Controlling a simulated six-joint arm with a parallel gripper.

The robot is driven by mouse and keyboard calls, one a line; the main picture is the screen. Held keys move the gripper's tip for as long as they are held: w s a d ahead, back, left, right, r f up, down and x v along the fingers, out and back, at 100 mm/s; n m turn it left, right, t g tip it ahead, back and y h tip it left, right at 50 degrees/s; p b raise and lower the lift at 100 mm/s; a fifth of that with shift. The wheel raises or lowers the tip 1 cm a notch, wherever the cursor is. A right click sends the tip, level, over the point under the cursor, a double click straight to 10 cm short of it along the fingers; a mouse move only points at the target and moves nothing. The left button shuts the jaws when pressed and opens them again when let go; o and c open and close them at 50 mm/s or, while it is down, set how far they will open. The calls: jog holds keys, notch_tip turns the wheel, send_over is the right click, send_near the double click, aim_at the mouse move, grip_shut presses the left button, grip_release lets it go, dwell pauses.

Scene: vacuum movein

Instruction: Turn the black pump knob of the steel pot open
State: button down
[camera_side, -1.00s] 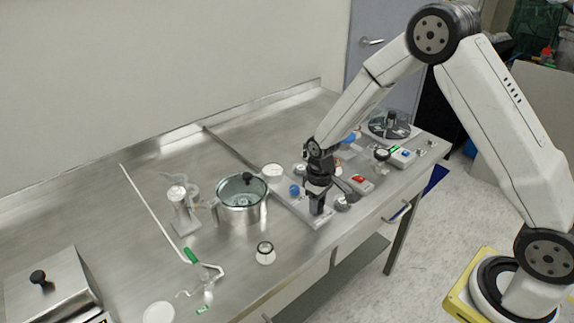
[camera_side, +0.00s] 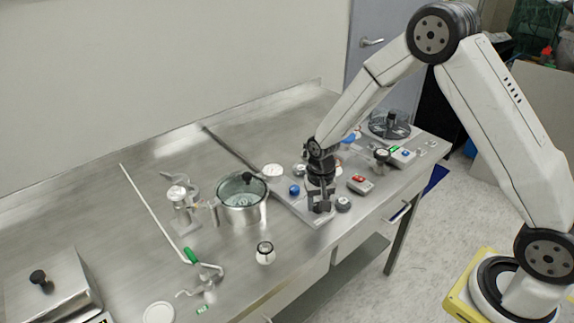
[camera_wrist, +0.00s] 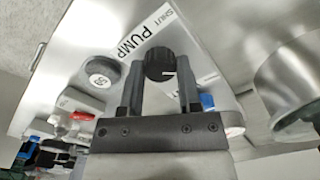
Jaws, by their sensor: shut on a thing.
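The black pump knob (camera_wrist: 159,62) shows in the wrist view on a grey plate, with a short white line on its top pointing toward the right finger. My gripper (camera_wrist: 160,78) is shut on it, one finger on each side. A "PUMP" label (camera_wrist: 137,40) and the word "SHUT" lie beyond the knob; a label at its right is partly hidden by the finger. In the side view my gripper (camera_side: 321,203) points down at the front of the plate, hiding the knob. The steel pot (camera_side: 241,207) with a clear lid stands to the left; its wall also shows in the wrist view (camera_wrist: 268,90).
A blue knob (camera_side: 294,190) sits on the plate left of my gripper. A round grey piece (camera_side: 343,204) stands close to its right, and a red-button box (camera_side: 360,184) beyond. A small jar (camera_side: 265,253) stands in front of the pot.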

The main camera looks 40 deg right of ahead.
aim_at(318, 205)
jog(key=m, duration=0.4)
jog(key=shift+m, duration=0.3)
jog(key=m, duration=0.4)
jog(key=shift+m, duration=0.4)
jog(key=shift+c, duration=1.4)
grip_release()
jog(key=shift+r, duration=0.1)
jog(key=shift+r, duration=3.8)
jog(key=shift+s, duration=0.1)
